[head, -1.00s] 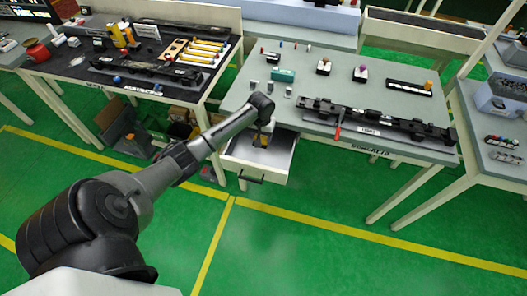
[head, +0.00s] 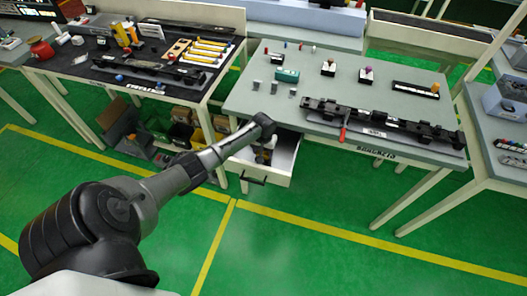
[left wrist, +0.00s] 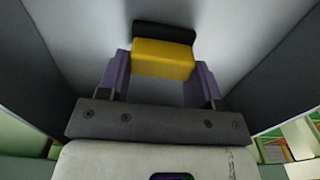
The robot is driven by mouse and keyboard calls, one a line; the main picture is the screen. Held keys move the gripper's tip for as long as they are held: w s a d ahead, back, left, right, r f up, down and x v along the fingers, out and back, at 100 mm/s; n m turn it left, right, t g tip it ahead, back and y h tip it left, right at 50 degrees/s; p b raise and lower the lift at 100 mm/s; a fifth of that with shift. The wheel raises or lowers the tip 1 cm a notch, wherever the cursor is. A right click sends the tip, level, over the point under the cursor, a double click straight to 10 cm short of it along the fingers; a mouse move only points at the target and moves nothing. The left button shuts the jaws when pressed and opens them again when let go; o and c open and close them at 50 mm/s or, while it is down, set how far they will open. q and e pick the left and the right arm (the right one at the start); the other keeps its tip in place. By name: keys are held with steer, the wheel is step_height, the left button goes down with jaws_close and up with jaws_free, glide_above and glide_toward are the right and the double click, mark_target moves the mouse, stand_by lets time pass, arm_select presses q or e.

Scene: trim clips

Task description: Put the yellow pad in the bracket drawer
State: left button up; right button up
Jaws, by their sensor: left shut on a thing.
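The yellow pad (left wrist: 162,60) is a small block between the two purple-grey fingers of my left gripper (left wrist: 157,68), which is shut on it. A dark strip shows just beyond the pad in the left wrist view; I cannot tell whether it is a shadow or an object. The bracket drawer (head: 282,160) is pulled out below the right-hand grey table in the head view. My left gripper (head: 263,154) reaches down into the drawer from above. The drawer's pale floor (left wrist: 85,30) fills much of the wrist view. Contact between pad and floor is unclear. My right gripper is not in view.
The grey table (head: 330,100) carries a long black part (head: 380,118) and several small pieces. A dark-topped table (head: 100,65) with tools stands to the left, with bins (head: 185,135) beneath it. The green floor (head: 310,250) in front is clear.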

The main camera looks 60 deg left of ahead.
arm_select(q)
steer(key=o, duration=0.8)
steer(key=shift+f, duration=0.1)
steer(key=shift+o, duration=0.2)
step_height(320, 180, up, 12)
steer(key=p, duration=0.3)
